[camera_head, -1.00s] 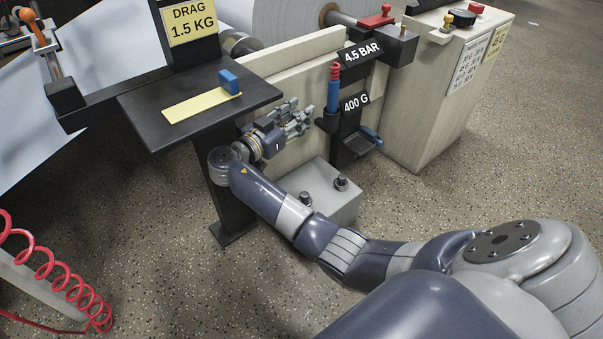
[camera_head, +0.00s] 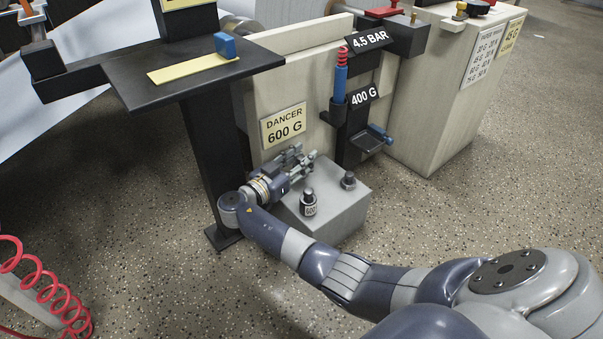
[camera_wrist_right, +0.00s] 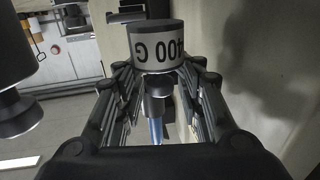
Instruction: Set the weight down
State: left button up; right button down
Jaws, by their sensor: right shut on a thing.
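My right gripper (camera_head: 302,160) is shut on a dark weight with a white band reading "400 G" (camera_wrist_right: 157,45). In the right wrist view the weight sits between the fingers (camera_wrist_right: 160,88), its lettering upside down. In the head view I cannot make out the held weight behind the fingers. The gripper is at the back left of a low grey block (camera_head: 335,213), in front of the cream panel. Two other dark weights stand on the block: a front one with a pale label (camera_head: 308,204) and a back one (camera_head: 348,181). My left gripper is not in view.
A "DANCER 600 G" sign (camera_head: 284,126) hangs on the panel behind the gripper. A black bracket with a "400 G" label (camera_head: 363,97) and a small shelf (camera_head: 368,142) is to the right. A black table (camera_head: 190,80) overhangs at upper left.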

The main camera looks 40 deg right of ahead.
notch_tip(320, 180, down, 4)
jog(key=shift+r+b, duration=0.1)
jog(key=shift+b, duration=1.1)
jog(key=c, duration=1.6)
grip_release()
jog(key=o, duration=0.5)
jog(key=shift+o, duration=0.2)
